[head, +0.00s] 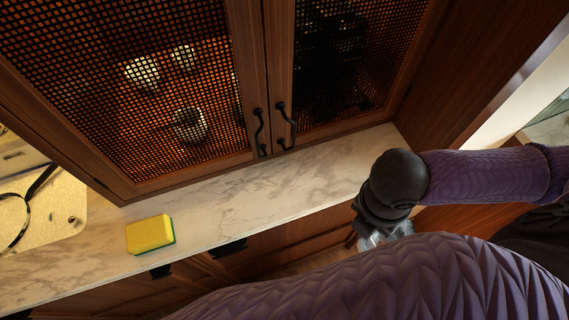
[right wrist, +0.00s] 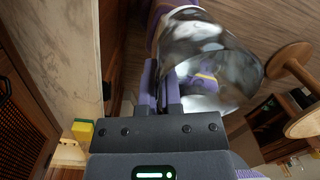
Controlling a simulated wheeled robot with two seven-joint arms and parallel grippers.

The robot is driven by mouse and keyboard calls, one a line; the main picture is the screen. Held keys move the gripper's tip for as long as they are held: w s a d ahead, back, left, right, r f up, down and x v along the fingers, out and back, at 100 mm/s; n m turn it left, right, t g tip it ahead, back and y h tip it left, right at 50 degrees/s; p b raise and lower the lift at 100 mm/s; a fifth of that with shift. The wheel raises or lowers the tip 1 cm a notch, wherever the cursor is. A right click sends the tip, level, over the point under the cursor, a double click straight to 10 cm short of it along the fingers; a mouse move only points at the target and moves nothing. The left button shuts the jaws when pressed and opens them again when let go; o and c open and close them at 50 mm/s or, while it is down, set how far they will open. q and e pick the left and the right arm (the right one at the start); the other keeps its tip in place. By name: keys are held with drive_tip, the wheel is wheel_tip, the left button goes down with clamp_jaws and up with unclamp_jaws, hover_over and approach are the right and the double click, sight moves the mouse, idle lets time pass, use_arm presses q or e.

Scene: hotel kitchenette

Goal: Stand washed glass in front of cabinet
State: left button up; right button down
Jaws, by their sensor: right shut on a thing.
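A clear glass (right wrist: 222,50) fills the upper middle of the right wrist view, at the tips of my right gripper (right wrist: 168,88). My right gripper is shut on it. In the head view my right gripper (head: 378,216) is off the front edge of the counter, and part of the glass (head: 385,238) shows just below it. The glass is held over the floor, clear of the counter. The wooden cabinet (head: 250,80) has two mesh doors with black handles, both shut. The marble counter (head: 230,197) runs along its front. My left gripper is out of view.
A yellow and green sponge (head: 150,233) lies on the counter at left, near a metal sink area (head: 55,212). The counter strip before the cabinet doors, right of the sponge, is bare. A wooden stool (right wrist: 295,60) stands at right in the wrist view.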

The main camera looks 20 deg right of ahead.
drive_tip(key=w+f+b, duration=0.1)
drive_tip(key=w+b, duration=0.3)
drive_tip(key=w, duration=1.5)
drive_tip(key=f, duration=0.2)
drive_tip(key=f+b, duration=0.1)
drive_tip(key=f, duration=0.2)
drive_tip(key=shift+a+f+b, duration=0.3)
drive_tip(key=shift+a, duration=0.05)
drive_tip(key=shift+w+f, duration=0.2)
drive_tip(key=shift+f, duration=0.05)
drive_tip(key=c, duration=0.8)
unclamp_jaws()
